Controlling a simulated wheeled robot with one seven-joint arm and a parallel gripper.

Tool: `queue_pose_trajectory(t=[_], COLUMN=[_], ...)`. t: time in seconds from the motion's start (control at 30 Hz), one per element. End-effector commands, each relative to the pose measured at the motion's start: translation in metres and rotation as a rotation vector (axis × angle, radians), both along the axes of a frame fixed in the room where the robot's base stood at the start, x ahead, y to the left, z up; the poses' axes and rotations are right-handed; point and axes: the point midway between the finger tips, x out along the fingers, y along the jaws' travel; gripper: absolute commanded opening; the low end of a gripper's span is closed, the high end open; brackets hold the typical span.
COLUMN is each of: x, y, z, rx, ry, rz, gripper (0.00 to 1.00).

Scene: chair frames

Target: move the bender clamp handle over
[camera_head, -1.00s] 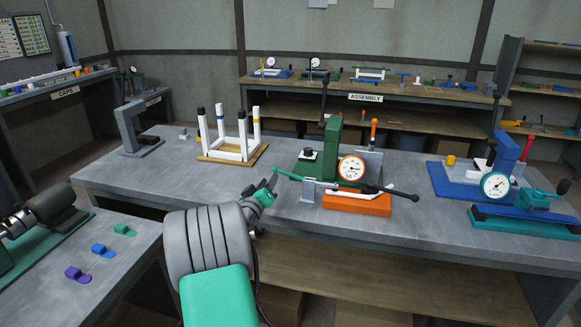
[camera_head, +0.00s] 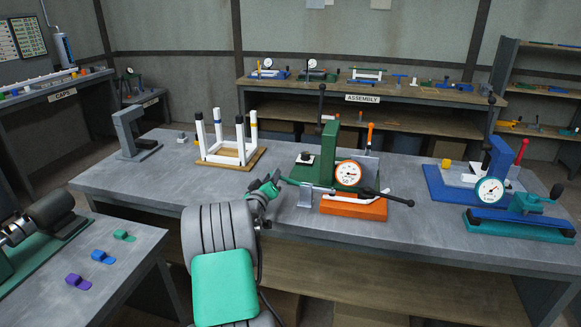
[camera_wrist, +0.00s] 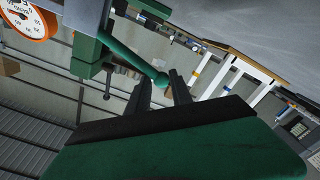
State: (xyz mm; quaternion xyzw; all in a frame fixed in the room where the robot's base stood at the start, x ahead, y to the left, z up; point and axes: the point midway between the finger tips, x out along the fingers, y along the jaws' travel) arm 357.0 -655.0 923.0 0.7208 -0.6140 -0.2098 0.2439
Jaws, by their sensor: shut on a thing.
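The green bender (camera_head: 328,150) stands on the grey bench with a round orange-rimmed dial (camera_head: 348,174) and an orange base (camera_head: 352,208). Its green clamp handle (camera_head: 304,185) points out to the left, toward my gripper. My gripper (camera_head: 275,184) is at the handle's left end. In the wrist view, the handle (camera_wrist: 132,60) ends in a round green knob between the dark fingertips of my gripper (camera_wrist: 160,83), which is shut on it. The fingers partly hide the knob. A black-knobbed lever and a white tube lie across the orange base.
A white frame (camera_head: 226,150) on a wooden board stands left of the bender. A blue fixture (camera_head: 470,180) with a dial and a teal base stand at the right. A grey stand (camera_head: 130,135) is at the left. The bench front left of my gripper is clear.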

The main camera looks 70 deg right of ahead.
Motion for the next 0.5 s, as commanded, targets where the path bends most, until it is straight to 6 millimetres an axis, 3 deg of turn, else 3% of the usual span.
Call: queue_pose_trajectory(t=[0.3,0.5], x=[-0.012,-0.015], y=[-0.002,-0.003], z=[0.022,0.026], rx=[0.000,0.001], ry=[0.001,0.003], rz=[-0.004,-0.008], gripper=[0.00,0.00])
